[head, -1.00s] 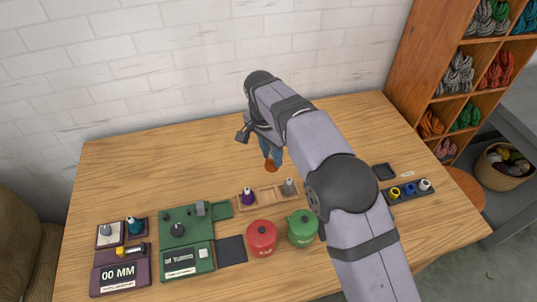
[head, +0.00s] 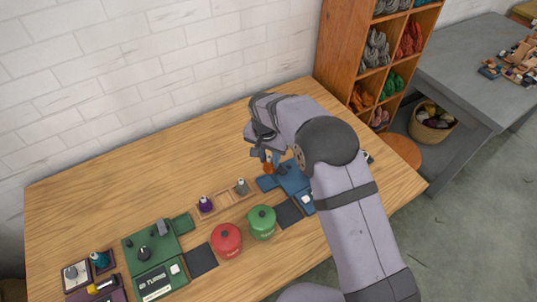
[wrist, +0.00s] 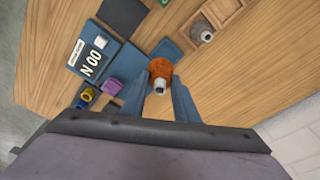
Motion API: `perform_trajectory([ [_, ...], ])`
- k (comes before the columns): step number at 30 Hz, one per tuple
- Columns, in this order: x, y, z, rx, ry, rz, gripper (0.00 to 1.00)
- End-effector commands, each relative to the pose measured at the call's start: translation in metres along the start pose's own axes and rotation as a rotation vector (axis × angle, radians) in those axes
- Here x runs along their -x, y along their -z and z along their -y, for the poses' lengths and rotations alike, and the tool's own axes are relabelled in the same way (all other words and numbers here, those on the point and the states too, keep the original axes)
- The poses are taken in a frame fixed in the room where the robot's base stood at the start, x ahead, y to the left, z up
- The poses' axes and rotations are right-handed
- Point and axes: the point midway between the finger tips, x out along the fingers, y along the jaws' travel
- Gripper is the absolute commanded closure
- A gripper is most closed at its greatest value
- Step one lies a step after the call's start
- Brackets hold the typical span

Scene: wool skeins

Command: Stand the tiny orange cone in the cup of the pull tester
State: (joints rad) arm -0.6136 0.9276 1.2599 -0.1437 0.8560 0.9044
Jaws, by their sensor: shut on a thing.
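The tiny orange cone (wrist: 160,72) is held between the fingertips of my gripper (wrist: 168,86); its pale tip points toward the wrist camera. In the head view the cone (head: 268,168) hangs under my gripper (head: 265,157), near the blue pull tester (head: 293,178). A small blue plate (wrist: 167,47) lies just beyond the cone. I cannot clearly make out the cup; my arm and gripper hide part of the tester in the head view.
A wooden tray (head: 219,206) holds a purple cone (head: 205,202) and a grey cone (head: 241,186). Red (head: 227,239) and green (head: 262,222) lidded pots stand in front. A green tester (head: 150,248) is farther left. The table's back left is clear.

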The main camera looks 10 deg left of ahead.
Motion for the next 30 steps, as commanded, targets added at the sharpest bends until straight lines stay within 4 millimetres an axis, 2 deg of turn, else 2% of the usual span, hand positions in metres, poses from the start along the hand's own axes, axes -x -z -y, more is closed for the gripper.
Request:
perform_trajectory([
  [4, -0.001, 0.009, 0.011, 0.109, 0.018, -0.002, 0.94],
  [10, -0.001, 0.012, 0.015, 0.19, 0.029, 0.0, 0.94],
  [20, -0.003, 0.011, 0.015, 0.201, 0.031, 0.0, 0.94],
  [30, -0.025, 0.008, 0.015, 0.201, 0.03, 0.0, 0.94],
])
